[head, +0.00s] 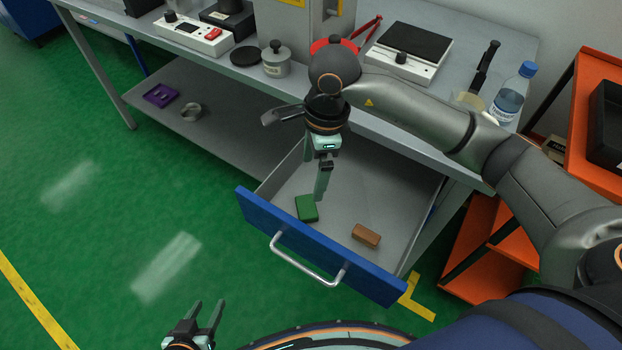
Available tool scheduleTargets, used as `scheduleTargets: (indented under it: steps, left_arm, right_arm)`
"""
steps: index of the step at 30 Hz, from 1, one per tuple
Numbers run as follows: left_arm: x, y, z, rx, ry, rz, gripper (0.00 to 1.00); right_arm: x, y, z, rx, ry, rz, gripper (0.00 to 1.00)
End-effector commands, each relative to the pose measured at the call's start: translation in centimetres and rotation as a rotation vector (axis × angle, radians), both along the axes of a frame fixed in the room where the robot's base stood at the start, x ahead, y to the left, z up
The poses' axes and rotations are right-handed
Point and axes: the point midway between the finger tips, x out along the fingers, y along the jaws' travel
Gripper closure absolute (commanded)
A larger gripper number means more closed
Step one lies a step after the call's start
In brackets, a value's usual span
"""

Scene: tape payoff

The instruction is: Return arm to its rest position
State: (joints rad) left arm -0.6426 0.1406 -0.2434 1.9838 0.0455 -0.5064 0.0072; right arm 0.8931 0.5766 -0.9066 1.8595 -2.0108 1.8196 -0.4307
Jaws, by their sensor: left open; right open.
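My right arm reaches in from the right over the bench. Its gripper (321,192) points down into the open drawer (390,205), just above or beside a green block (306,208). Its fingers overlap in this view and nothing shows between them. A brown block (366,235) lies apart, further right on the drawer floor. My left gripper (209,306) is at the bottom edge of the picture, in front of the drawer. Its two fingers are apart and empty.
The drawer has a blue front with a metal handle (305,268). On the bench stand a lidded pot (276,60), a scale (410,50) and a water bottle (511,92). An orange shelf unit (573,120) is at right. Green floor at left is clear.

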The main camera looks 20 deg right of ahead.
Motion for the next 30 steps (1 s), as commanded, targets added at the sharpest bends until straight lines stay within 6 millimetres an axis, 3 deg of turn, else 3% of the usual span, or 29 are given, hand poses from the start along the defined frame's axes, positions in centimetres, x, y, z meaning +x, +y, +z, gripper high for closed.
scheduleTargets:
  steps: [20, 26, 30]
  left_arm:
    - [0.4, 0.1, 0.9, -0.001, -0.013, 0.003, 0.5]
    - [0.7, 0.7, 5.5, 0.004, -0.034, 0.014, 0.5]
    - [-0.8, 2.6, 8.0, 0.027, -0.012, 0.053, 0.5]
  right_arm:
    - [0.0, -0.1, 0.9, 0.0, 0.001, 0.0, 0.0]
    - [0.0, -0.1, 5.7, 0.0, 0.0, 0.0, 0.0]
    - [0.0, -0.1, 10.4, 0.0, 0.0, 0.001, 0.0]
